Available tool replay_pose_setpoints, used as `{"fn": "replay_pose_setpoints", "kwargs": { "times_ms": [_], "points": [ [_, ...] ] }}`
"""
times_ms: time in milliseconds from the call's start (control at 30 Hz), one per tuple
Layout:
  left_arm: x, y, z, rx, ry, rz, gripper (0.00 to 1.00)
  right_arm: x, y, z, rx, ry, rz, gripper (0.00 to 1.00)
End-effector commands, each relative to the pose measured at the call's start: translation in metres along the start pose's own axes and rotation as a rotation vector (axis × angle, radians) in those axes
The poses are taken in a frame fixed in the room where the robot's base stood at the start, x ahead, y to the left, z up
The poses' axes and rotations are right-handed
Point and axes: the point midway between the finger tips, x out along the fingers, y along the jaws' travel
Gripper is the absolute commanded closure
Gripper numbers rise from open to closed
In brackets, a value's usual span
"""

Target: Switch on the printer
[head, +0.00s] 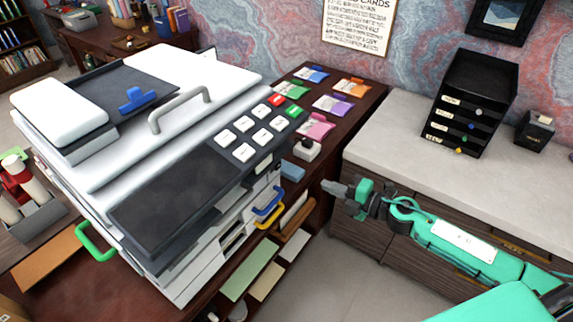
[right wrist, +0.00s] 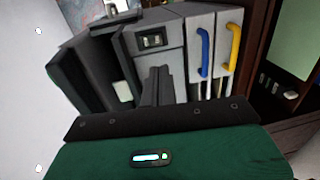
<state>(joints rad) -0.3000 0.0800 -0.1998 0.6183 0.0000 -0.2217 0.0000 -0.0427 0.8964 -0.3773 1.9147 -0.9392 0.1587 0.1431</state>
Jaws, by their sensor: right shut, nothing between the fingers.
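The large white and grey printer (head: 200,130) stands on the dark wooden desk at the left. Its dark sloping control panel has several white keys (head: 243,152), a red key (head: 277,100) and a green key (head: 294,111). In the right wrist view, the printer front (right wrist: 195,30) carries a small dark inset (right wrist: 151,40) with a pale face; its exact kind is unclear. My right gripper (head: 328,187) is shut and empty, apart from the printer on its right side, pointing at it. Its closed fingers (right wrist: 160,75) show in the wrist view. My left gripper is out of view.
Blue (head: 268,202) and yellow (head: 267,219) handles stick out from the printer front. A small white box (head: 307,149) and several coloured packets (head: 332,104) lie on the desk. A pale counter (head: 400,145) with a black drawer unit (head: 472,105) stands at the right.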

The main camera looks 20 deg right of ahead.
Motion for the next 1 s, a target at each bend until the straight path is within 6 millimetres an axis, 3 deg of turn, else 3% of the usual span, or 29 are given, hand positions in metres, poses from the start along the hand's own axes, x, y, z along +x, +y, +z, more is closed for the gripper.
{"fn": "replay_pose_setpoints", "kwargs": {
  "times_ms": [267, 433, 1000],
  "points": [
    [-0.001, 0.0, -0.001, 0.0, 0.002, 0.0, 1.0, 0.002, 0.001, 0.0, 0.001, 0.001, 0.001, 1.0],
    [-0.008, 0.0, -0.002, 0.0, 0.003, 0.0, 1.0, 0.014, 0.003, 0.0, 0.003, 0.0, 0.003, 1.0],
    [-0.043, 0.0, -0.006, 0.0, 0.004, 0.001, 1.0, 0.108, 0.003, -0.001, 0.003, 0.0, 0.002, 1.0]
  ]
}}
